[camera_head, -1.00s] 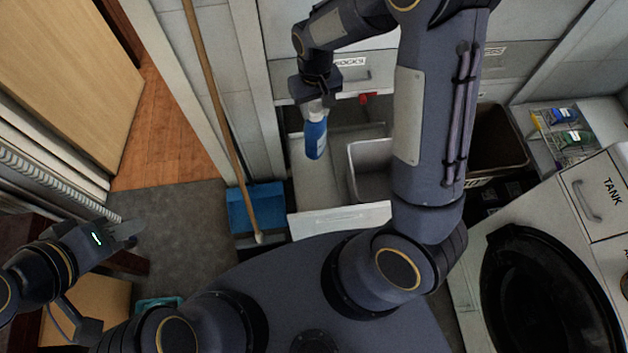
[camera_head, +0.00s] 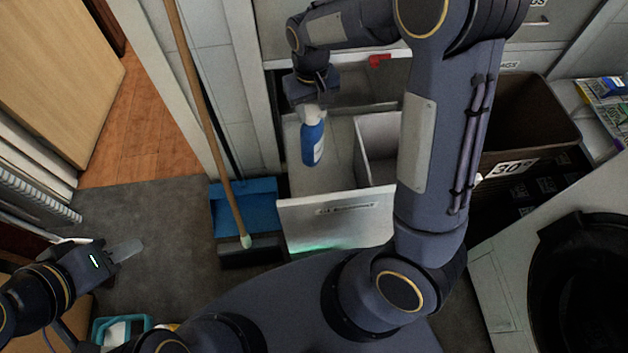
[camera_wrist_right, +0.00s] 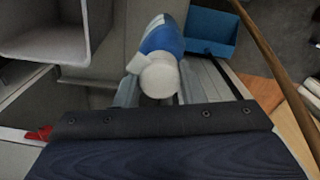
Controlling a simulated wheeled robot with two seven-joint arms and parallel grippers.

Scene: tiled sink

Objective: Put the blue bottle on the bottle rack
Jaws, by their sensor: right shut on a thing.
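The blue bottle (camera_head: 312,142) has a white top and hangs roughly upright above an open drawer (camera_head: 335,215). My right gripper (camera_head: 311,108) is shut on its white top. In the right wrist view the bottle (camera_wrist_right: 164,42) shows between the fingers, its white top toward the camera. My left gripper (camera_head: 122,250) is out over the grey floor at the left, away from the bottle; its finger opening cannot be made out. A rack with coloured items (camera_head: 603,92) is cut off at the right edge; I cannot tell whether it is the bottle rack.
A light bin (camera_head: 378,135) sits in the drawer beside the bottle. A blue dustpan (camera_head: 262,205) and a wooden broom handle (camera_head: 205,110) stand left of the drawer. A dark crate (camera_head: 530,115) and a black round basin (camera_head: 590,285) are at the right.

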